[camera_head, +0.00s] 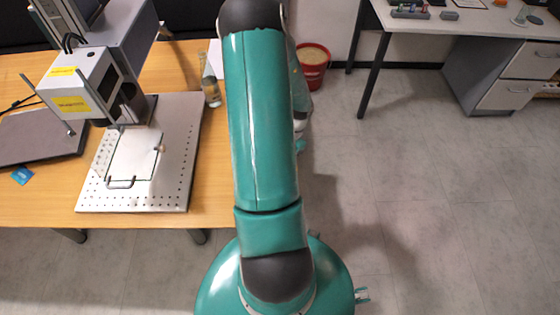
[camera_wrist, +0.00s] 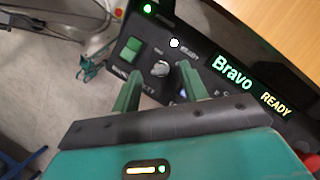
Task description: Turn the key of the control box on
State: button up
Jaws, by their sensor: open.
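The black control box (camera_wrist: 205,55) fills the upper middle of the wrist view, tilted, with a lit display reading "Bravo READY". A round silver key switch (camera_wrist: 160,68) sits on its face, beside a green rocker switch (camera_wrist: 131,49) and a small bright white light or button (camera_wrist: 174,43). My gripper (camera_wrist: 159,72) is open, with its two green fingers pointing at the panel on either side of the key switch. I cannot tell whether the fingers touch the panel. In the head view my arm hides the gripper, and I cannot make out the control box.
The laser marker (camera_head: 84,85) stands on the wooden table (camera_head: 50,205) at the left, over a perforated metal plate (camera_head: 180,165). A bottle (camera_head: 210,85) stands beside it. A red bucket (camera_head: 312,68) is on the floor. A white desk (camera_head: 470,22) is upper right; floor between is clear.

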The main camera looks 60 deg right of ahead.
jog(key=v, duration=1.2)
jog(key=shift+r, duration=0.3)
jog(key=shift+s+d, duration=0.1)
jog(key=w+a+r+n+h, duration=0.2)
jog(key=w+a+r+n, duration=0.8)
jog(key=w+a+r, duration=0.7)
jog(key=s+a+r+n+t, duration=0.1)
jog(key=a+r+n, duration=0.2)
jog(key=a, duration=0.5)
jog(key=s+a+r+n+t+h, duration=0.1)
jog(key=s+a+r+n, duration=0.1)
jog(key=a+n, duration=0.3)
jog(key=s+a+r+n+t+h, duration=0.1)
jog(key=s+a+r+n+t, duration=0.1)
jog(key=a, duration=0.9)
notch_tip(320, 180, up, 3)
jog(key=shift+a+f+n, duration=0.2)
jog(key=shift+a+n, duration=0.05)
jog(key=shift+n, duration=0.65)
jog(key=shift+s, duration=0.1)
